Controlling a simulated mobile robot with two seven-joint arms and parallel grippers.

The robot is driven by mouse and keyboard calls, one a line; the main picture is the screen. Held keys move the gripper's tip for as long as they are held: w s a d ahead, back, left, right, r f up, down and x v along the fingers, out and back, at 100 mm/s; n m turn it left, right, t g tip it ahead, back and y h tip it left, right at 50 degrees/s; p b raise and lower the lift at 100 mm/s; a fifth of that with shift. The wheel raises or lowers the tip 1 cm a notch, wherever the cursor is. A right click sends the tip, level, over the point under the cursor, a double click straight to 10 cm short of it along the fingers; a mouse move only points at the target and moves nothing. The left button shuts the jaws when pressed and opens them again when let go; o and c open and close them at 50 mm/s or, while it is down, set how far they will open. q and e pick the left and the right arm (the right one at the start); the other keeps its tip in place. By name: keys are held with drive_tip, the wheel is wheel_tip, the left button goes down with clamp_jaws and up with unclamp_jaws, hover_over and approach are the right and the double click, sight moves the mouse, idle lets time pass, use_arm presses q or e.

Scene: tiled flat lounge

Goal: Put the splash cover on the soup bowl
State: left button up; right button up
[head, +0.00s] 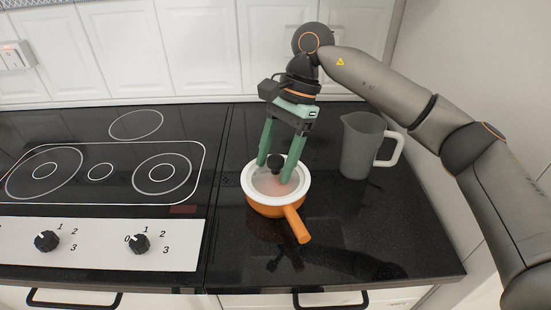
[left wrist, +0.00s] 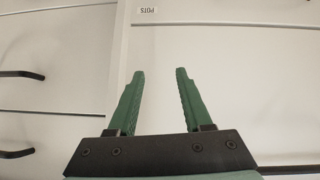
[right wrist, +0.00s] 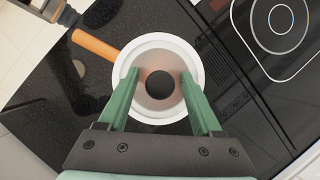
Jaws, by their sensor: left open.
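The splash cover (head: 249,182) has a white rim, a see-through middle and a black knob (head: 276,163). It appears to sit level on the orange soup bowl (head: 265,209), which has a handle (head: 297,225) pointing toward the front. My right gripper (head: 274,170) points down over the cover, fingers on both sides of the knob. In the right wrist view the fingers (right wrist: 160,76) stand apart, with a gap on each side of the knob (right wrist: 160,84). My left gripper (left wrist: 158,74) is open and empty before white cabinet fronts.
A grey pitcher (head: 364,147) with a pale handle stands right of the bowl. A black cooktop (head: 100,170) with knobs lies to the left. The dark counter (head: 380,235) is clear at the front right. The left wrist view shows a label reading POTS (left wrist: 147,10).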

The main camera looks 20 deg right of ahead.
drive_tip(key=p+v, duration=0.1)
drive_tip(key=v, duration=1.1)
